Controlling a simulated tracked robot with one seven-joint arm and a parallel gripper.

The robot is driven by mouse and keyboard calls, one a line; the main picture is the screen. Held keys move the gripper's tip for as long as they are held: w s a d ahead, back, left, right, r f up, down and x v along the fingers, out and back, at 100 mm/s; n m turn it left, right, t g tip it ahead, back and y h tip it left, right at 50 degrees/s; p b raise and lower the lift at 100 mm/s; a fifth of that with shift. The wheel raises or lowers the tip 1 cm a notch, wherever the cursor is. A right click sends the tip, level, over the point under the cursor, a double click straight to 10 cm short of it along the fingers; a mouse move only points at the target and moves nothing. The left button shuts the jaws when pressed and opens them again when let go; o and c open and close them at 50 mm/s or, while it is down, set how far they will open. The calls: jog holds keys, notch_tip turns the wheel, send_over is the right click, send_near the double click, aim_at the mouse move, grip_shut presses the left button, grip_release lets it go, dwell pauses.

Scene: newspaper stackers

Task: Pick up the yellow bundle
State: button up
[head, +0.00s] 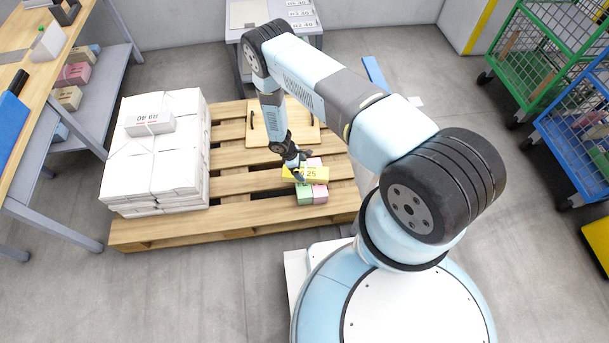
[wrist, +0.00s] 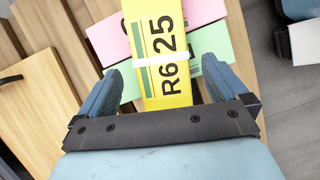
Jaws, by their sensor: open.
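The yellow bundle (head: 312,174) lies on top of a pink bundle (head: 319,193) and a green bundle (head: 304,194) on the wooden pallet. In the wrist view the yellow bundle (wrist: 161,40) has a white band and the print "R6 25", and it lies crosswise over the pink bundle (wrist: 108,40) and the green bundle (wrist: 213,50). My gripper (wrist: 165,82) is open, with one finger on each side of the yellow bundle's near end. In the head view my gripper (head: 297,166) is at the yellow bundle and partly covers it. I cannot tell whether the fingers touch it.
A tall stack of white bundles (head: 155,165) stands on the left of the pallet (head: 240,230). A wooden board with dark handles (head: 282,128) lies behind. A grey table (head: 275,12) is at the back, a workbench (head: 75,10) at left, green and blue wire carts (head: 540,50) at right.

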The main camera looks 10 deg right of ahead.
aim_at(304, 171)
jog(key=shift+x, duration=2.7)
jog(key=shift+c, duration=0.2)
jog(key=shift+r, duration=0.1)
jog(key=c, duration=1.7)
